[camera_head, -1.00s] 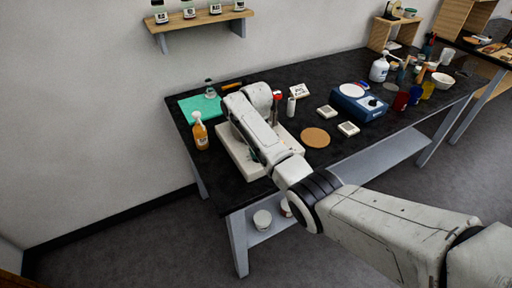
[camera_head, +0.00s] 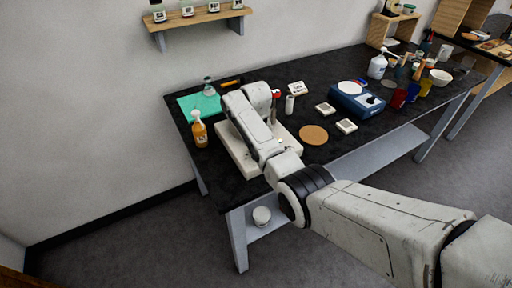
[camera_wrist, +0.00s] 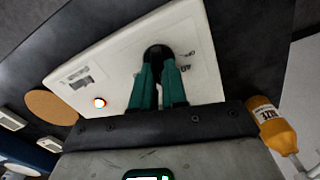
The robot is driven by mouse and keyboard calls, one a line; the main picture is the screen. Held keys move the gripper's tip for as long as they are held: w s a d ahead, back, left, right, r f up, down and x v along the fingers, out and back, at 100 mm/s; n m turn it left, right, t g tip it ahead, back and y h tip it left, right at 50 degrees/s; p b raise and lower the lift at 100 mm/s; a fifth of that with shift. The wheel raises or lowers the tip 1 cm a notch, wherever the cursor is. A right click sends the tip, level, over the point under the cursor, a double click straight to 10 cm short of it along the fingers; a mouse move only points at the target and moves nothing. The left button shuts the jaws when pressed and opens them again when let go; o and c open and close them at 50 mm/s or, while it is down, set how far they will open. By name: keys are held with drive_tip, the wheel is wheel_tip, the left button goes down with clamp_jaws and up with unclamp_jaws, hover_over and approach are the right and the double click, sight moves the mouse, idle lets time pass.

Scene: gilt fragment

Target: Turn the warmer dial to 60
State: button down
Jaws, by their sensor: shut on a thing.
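The warmer is a pale, flat box (camera_wrist: 205,65) that fills the middle of the wrist view. In the head view the warmer (camera_head: 233,150) lies on the black bench, partly hidden under my arm. Its black round dial (camera_wrist: 156,49) sits between the teal fingers of my gripper (camera_wrist: 158,64), which are shut on it. Printed marks show beside the dial, one looking like 40. The dial's pointer is hidden, so I cannot tell its setting. A small lamp (camera_wrist: 100,102) glows orange on the warmer's face, near a dark printed mark.
An orange-filled bottle (camera_head: 200,133) stands left of the warmer, close to my wrist in the wrist view (camera_wrist: 273,125). A cork disc (camera_head: 313,135) and a blue device (camera_head: 357,102) are to the right. A green mat (camera_head: 190,105) lies behind left.

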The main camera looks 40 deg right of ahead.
drive_tip(key=shift+r, duration=0.1)
drive_tip(key=c, duration=1.2)
unclamp_jaws()
drive_tip(key=shift+o, duration=0.2)
wheel_tip(320, 180, up, 11)
drive_tip(key=b, duration=0.1)
drive_tip(key=shift+b, duration=0.3)
drive_tip(key=shift+f, duration=0.2)
drive_tip(key=s+a+f+n+b, duration=0.1)
drive_tip(key=s+a+f, duration=0.5)
drive_tip(key=s+f, duration=0.25)
drive_tip(key=s+a+f+n+b, duration=0.1)
drive_tip(key=s+a+f+n, duration=0.1)
drive_tip(key=s+a+f, duration=0.55)
drive_tip(key=s+a+f+n, duration=0.1)
drive_tip(key=s+a, duration=0.1)
drive_tip(key=s, duration=0.8)
drive_tip(key=s+a+f+n+t, duration=0.1)
drive_tip(key=s+a, duration=0.1)
drive_tip(key=s, duration=0.8)
drive_tip(key=shift+a+f+b, duration=0.3)
drive_tip(key=shift+f+b, duration=0.05)
